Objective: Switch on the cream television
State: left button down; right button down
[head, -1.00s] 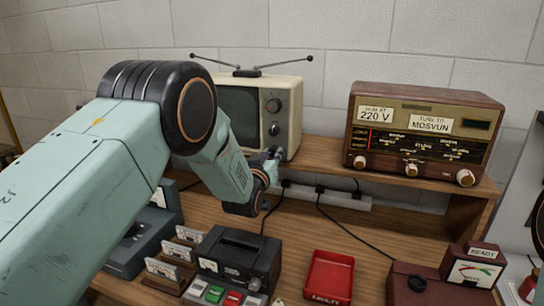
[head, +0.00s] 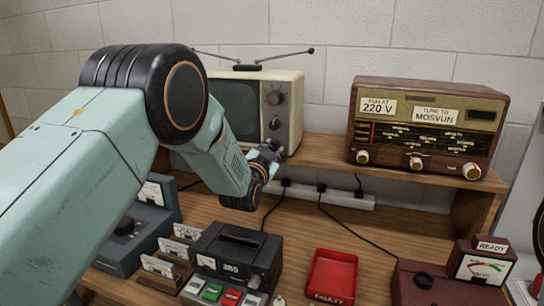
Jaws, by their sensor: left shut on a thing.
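The cream television (head: 290,112) stands on the wooden shelf against the wall, with a two-rod aerial on top. Its screen (head: 235,108) is dark, and my left arm covers its left side and lower edge. Two round knobs, an upper one (head: 273,98) and a lower one (head: 275,123), show on its right-hand panel. My left gripper (head: 270,150) is at the lower right of the television's front, below these knobs. It is shut on a small control there, which the fingers hide. My right gripper is out of view.
A brown radio (head: 430,138) stands right of the television. A power strip (head: 330,194) with cables lies below the shelf. On the bench are a dark cassette machine (head: 236,255), a red tray (head: 332,276) marked FAULTY, and a maroon meter box (head: 486,266).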

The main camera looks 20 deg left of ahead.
pick_arm(q)
jog(key=m+b, duration=0.1)
jog(key=m, duration=0.2)
jog(key=shift+m, duration=0.3)
jog(key=shift+m+b, duration=0.65)
jog(key=shift+m, duration=0.95)
jog(key=c, duration=1.1)
grip_release()
jog(key=shift+s+r, duration=0.1)
jog(key=s, duration=1.2)
jog(key=shift+a+f, duration=0.2)
jog(key=shift+f, duration=0.1)
